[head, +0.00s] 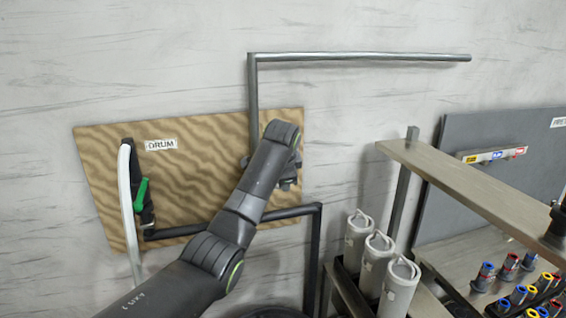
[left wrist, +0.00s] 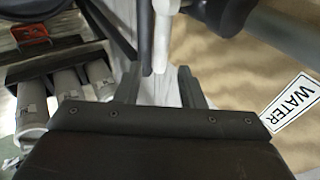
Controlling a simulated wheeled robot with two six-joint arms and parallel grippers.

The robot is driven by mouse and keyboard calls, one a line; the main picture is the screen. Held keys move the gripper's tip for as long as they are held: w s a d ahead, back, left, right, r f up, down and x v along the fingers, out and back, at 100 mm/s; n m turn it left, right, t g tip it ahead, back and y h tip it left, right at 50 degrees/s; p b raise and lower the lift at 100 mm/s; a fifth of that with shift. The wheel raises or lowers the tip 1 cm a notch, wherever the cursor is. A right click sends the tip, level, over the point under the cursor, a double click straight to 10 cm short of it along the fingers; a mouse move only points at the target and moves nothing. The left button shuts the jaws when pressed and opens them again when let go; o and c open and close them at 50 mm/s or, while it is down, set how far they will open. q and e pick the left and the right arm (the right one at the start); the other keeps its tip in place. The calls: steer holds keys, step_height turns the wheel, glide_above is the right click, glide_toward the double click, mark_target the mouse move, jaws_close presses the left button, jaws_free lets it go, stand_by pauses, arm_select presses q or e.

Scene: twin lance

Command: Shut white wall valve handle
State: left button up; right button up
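A white bar, seemingly the valve handle (left wrist: 164,35), shows at the top middle of the left wrist view, beside a dark grey rod (left wrist: 146,40). My left gripper (left wrist: 160,88) is open, its two fingers apart, with the bar's lower end at the gap between them. I cannot tell whether they touch. A WATER label (left wrist: 292,104) is on the wood-patterned board to the right. In the head view my left gripper (head: 288,182) is at the board's right side, and my arm hides the valve there. My right gripper is not in view.
The board (head: 100,165) carries a DRUM label (head: 161,145), a green lever (head: 141,194) and a white hose (head: 126,200). Metal pipes (head: 360,57) run along the wall. Grey canisters (head: 399,285) and a shelf (head: 470,190) stand at the right.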

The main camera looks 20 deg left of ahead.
arm_select(q)
steer(key=b+v, duration=0.3)
steer(key=v, duration=0.9)
